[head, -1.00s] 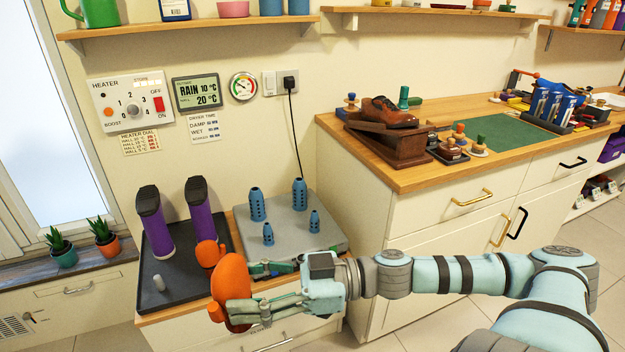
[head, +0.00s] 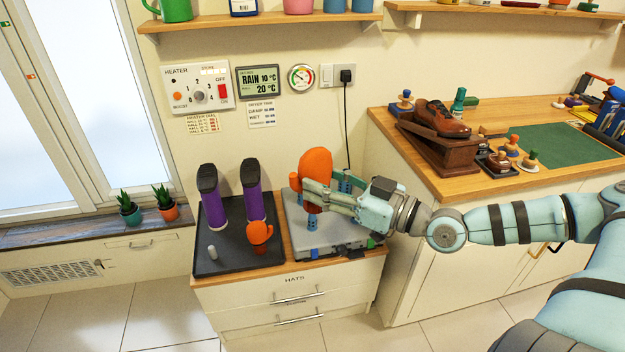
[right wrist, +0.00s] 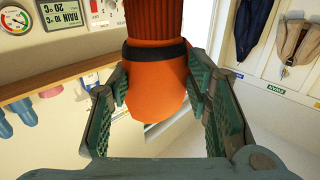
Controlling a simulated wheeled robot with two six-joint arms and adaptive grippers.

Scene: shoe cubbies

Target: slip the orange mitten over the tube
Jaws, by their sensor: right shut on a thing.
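The orange mitten (head: 317,163) is held up in my right gripper (head: 318,192), its rounded end up in the head view. In the right wrist view the mitten (right wrist: 157,103) sits between both fingers, with a dark band and a ribbed rust cuff (right wrist: 153,18). Blue perforated tubes stand on a grey dryer box (head: 292,225). A short front tube (head: 312,221) shows just below the mitten, and a taller one (head: 345,184) is partly behind my gripper. I cannot tell whether the mitten touches a tube. My left gripper is out of view.
A black tray (head: 215,262) left of the dryer holds two purple boots (head: 253,190), another orange mitten (head: 260,233) and a small pale peg (head: 212,252). A wooden shelf (head: 270,24) and a hanging cable (head: 347,125) are behind. A counter (head: 440,170) stands to the right.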

